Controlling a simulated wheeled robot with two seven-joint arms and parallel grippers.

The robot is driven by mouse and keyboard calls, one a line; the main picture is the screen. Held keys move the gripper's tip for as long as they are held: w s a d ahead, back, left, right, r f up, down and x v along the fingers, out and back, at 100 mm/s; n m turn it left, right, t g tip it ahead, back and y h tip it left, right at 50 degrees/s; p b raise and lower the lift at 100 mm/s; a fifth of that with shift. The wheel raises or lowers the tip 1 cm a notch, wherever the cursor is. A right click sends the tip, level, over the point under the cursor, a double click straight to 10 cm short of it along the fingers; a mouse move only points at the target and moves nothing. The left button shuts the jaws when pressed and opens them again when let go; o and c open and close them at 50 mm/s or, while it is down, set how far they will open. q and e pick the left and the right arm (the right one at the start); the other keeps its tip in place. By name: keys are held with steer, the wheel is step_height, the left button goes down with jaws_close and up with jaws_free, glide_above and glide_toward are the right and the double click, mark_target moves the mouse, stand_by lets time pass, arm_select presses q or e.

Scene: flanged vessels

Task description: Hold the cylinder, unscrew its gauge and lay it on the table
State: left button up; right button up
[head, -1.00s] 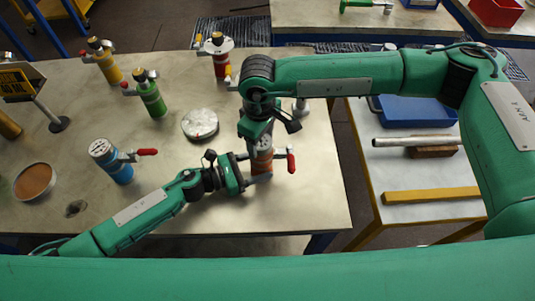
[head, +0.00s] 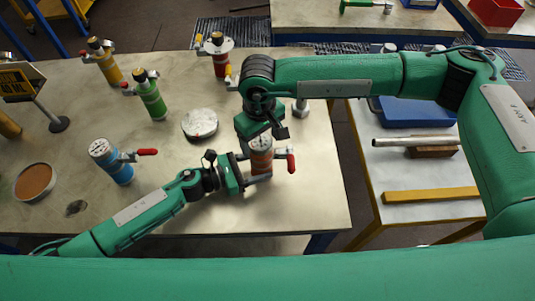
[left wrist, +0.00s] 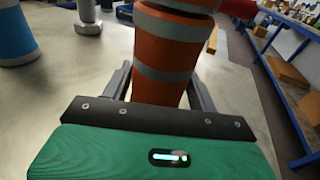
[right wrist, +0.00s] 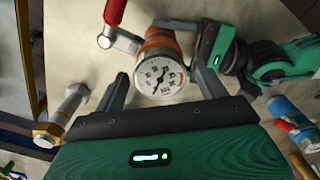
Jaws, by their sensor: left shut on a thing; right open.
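The orange cylinder with grey bands (head: 261,164) is upright near the table's front right, with a red-handled valve (head: 291,160) on its side. Its round white gauge (right wrist: 160,75) sits on top, face up, and shows from above in the right wrist view. My left gripper (head: 248,176) is shut on the cylinder's body; the left wrist view shows the orange body (left wrist: 163,60) between its fingers. My right gripper (right wrist: 160,88) is open above, with one finger either side of the gauge and gaps showing. The cylinder's foot is partly hidden by my left gripper.
A blue cylinder (head: 119,170), a green one (head: 150,97), a yellow one (head: 105,64) and a red one (head: 219,63) stand on the table (head: 230,90). A round grey disc (head: 200,123) and a metal bolt-like post (head: 301,107) are nearby. The front right table corner is clear.

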steer(key=m, duration=0.6)
steer(key=shift+m, duration=0.3)
steer(key=m, duration=0.6)
steer(key=shift+m, duration=0.3)
steer(key=c, duration=1)
steer(key=n, duration=0.4)
steer(key=shift+n, duration=0.3)
steer(key=n, duration=0.3)
steer(key=shift+r, duration=0.35)
steer(key=shift+r, duration=0.75)
